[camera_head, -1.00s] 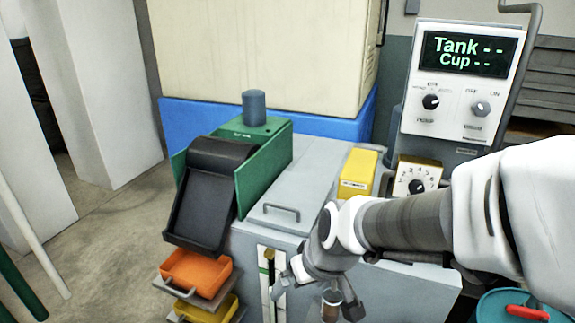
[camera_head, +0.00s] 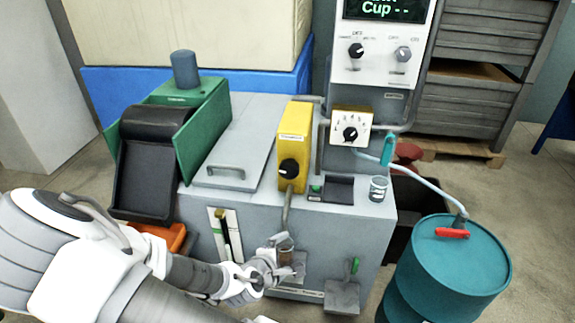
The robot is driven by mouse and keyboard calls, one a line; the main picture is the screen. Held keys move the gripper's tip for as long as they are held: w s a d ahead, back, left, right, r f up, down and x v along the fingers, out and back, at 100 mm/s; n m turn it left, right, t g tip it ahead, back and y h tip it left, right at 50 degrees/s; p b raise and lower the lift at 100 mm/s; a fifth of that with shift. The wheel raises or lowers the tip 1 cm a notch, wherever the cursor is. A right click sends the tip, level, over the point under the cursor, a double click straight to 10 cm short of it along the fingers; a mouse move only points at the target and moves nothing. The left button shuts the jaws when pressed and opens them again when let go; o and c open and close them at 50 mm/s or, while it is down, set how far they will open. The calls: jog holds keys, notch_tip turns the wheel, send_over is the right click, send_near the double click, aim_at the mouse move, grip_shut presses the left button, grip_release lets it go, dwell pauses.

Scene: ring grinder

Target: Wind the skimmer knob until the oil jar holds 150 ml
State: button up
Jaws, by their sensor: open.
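The yellow box (camera_head: 294,145) on the grey machine top carries a black round knob (camera_head: 289,168) on its front face; its label is too small to read. A bent grey pipe runs down from it over the machine's front edge. A small jar with brownish contents (camera_head: 285,245) is below the pipe's end; its level cannot be read. My gripper (camera_head: 277,262) is open, low at the machine's front, close beside the jar. Whether its fingers touch the jar cannot be told. My gripper is well below the knob.
A clear cup (camera_head: 378,188) stands at the machine's right edge. A teal drum (camera_head: 448,270) with a red handle is at front right. A green bin with a dark chute (camera_head: 150,165) is at left.

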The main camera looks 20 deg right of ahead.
notch_tip(320, 180, up, 4)
jog(key=w+d+n+t+h, duration=0.2)
jog(key=n+t, duration=0.6)
jog(key=n, duration=0.1)
send_near(289, 173)
jog(key=b+x, duration=0.1)
jog(key=x, duration=1.1)
jog(key=c, duration=1.3)
